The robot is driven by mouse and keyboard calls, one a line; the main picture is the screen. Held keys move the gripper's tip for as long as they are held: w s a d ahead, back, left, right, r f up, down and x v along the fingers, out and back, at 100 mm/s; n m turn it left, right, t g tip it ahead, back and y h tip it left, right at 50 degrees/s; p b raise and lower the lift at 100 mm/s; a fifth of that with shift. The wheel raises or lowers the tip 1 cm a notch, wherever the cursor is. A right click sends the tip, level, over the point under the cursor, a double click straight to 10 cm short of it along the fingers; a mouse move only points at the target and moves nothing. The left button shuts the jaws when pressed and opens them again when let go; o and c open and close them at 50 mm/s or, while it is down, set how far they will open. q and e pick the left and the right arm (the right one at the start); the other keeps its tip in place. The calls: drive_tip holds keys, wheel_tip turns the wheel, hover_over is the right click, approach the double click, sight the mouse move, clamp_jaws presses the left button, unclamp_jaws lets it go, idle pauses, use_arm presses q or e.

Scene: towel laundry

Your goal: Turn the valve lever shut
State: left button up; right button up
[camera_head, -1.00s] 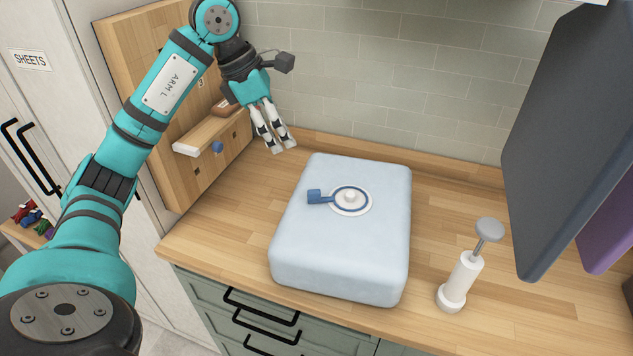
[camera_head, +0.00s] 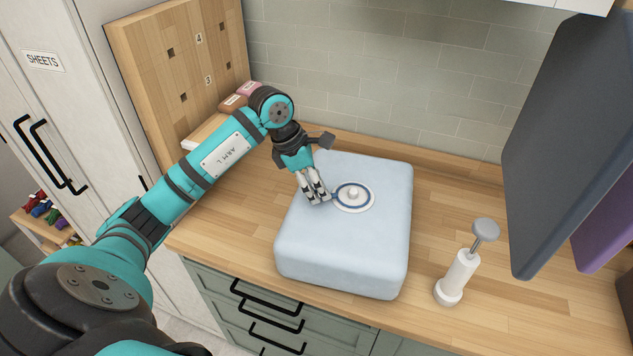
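A pale blue puffed-up bag (camera_head: 345,245) lies on the wooden counter. On its top is a round white valve (camera_head: 367,208) with a blue ring (camera_head: 337,188) and a white centre knob. The lever's blue tab, on the valve's left side, is hidden behind my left gripper's fingers. My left gripper (camera_head: 318,200) points down at the tab's place, its fingertips at the valve's left edge. The fingers look close together; whether they grip the tab cannot be told. My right gripper is not in view.
A white hand pump (camera_head: 461,275) with a grey handle stands right of the bag. Dark grey (camera_head: 570,130) and purple (camera_head: 610,225) panels hang at the right. A wooden pegboard (camera_head: 180,60) stands at the back left. The counter behind the pump is clear.

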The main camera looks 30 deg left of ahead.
use_arm(q)
clamp_jaws()
idle(0.3)
drive_tip(key=shift+a, duration=0.1)
